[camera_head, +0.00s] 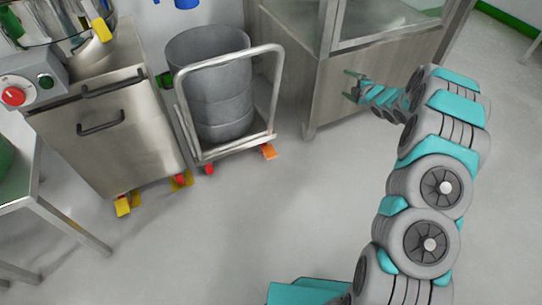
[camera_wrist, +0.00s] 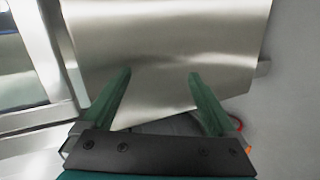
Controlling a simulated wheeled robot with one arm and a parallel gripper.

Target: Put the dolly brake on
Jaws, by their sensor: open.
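The dolly (camera_head: 228,153) is a low metal cart with a tubular push handle, carrying a grey drum (camera_head: 222,95). An orange pedal (camera_head: 268,151) sticks out at its near right corner, low to the floor. A red part (camera_head: 209,169) shows at its near left corner. My gripper (camera_head: 351,85) is open and empty, to the right of the dolly and above the pedal's height, in front of the metal cabinet. The wrist view shows its two green fingers (camera_wrist: 161,73) spread before a metal panel. Small red and orange bits show at that view's lower right; I cannot tell what they are.
A steel machine (camera_head: 110,135) with yellow pedals (camera_head: 122,205) stands left of the dolly. A steel cabinet (camera_head: 330,95) stands behind my gripper. A metal table (camera_head: 30,190) is at the left edge. The floor in front of the dolly is clear.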

